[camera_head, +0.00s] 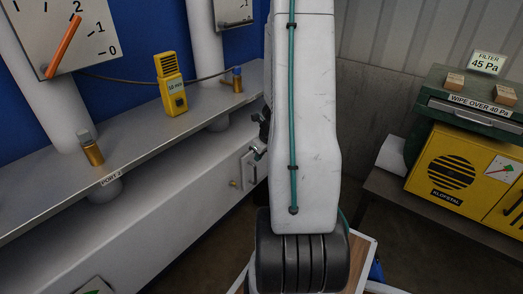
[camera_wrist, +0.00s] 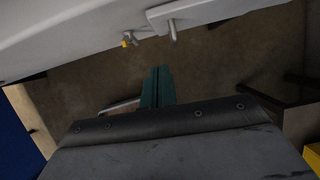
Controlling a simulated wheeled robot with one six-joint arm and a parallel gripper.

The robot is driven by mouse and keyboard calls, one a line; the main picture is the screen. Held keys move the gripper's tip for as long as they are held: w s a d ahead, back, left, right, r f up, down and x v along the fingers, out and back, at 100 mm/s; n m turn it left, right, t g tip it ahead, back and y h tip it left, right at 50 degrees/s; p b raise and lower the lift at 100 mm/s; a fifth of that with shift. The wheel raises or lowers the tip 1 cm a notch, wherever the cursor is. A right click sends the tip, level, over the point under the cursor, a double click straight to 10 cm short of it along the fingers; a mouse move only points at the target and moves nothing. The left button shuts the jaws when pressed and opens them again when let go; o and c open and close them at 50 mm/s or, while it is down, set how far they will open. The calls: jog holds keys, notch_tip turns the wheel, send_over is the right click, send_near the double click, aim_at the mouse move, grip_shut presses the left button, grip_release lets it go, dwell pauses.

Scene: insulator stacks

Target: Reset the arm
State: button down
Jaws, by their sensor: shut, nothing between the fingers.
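My arm, a white link (camera_head: 303,120) with a green cable and a black joint below it, stands upright in the middle of the head view and hides what is behind it. My gripper (camera_wrist: 158,72) shows in the wrist view as two green fingers side by side, shut and empty. It is in the air over a brown floor, apart from the white wall with a brass-tipped valve (camera_wrist: 128,41). The gripper cannot be made out in the head view.
A grey shelf (camera_head: 130,150) on the left carries a yellow meter (camera_head: 171,85) and brass fittings (camera_head: 92,151). A dial (camera_head: 75,35) hangs above. On the right, a yellow cabinet (camera_head: 435,185) with a green filter unit (camera_head: 440,83) stands on a bench. Floor shows between.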

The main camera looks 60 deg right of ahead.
jog(key=v, duration=0.3)
jog(key=shift+s+r, duration=0.15)
jog(key=shift+r, duration=0.2)
jog(key=shift+a, duration=0.1)
